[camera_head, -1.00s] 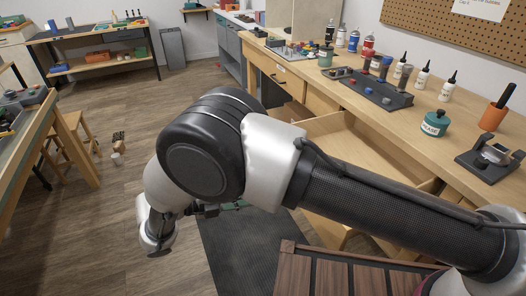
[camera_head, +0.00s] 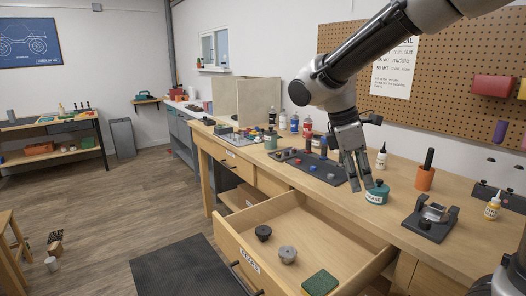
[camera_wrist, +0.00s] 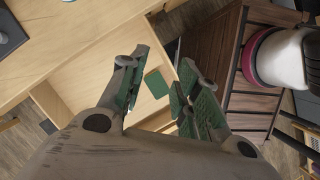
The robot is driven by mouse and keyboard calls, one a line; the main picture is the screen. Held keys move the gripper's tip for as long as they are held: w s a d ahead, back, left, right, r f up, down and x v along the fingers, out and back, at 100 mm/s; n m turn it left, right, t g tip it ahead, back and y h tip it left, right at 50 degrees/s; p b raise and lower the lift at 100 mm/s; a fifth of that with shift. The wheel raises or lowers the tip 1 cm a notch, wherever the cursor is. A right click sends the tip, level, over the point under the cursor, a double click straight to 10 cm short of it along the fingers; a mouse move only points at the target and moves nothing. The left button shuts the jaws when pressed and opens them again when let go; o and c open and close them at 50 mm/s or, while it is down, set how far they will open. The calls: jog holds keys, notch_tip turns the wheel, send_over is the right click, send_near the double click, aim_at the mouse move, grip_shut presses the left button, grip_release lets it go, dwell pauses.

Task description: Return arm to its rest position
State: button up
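The wooden drawer (camera_head: 330,232) stands pulled out, holding a black part (camera_head: 263,232), a grey part (camera_head: 288,254) and a green pad (camera_head: 320,283). The bench bears bottles, a dark tray (camera_head: 312,171), an orange cup (camera_head: 425,178) and a black stand (camera_head: 428,222). Open floor lies left.

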jog(key=s+d+r+m+t+y, duration=0.2)
jog(key=s+d+m+t+y, duration=0.2)
jog(key=s+d+m, duration=0.9)
jog(key=s+m+t, duration=0.1)
jog(key=s+m, duration=0.1)
jog(key=m, duration=0.1)
jog(key=shift+s+d, duration=0.35)
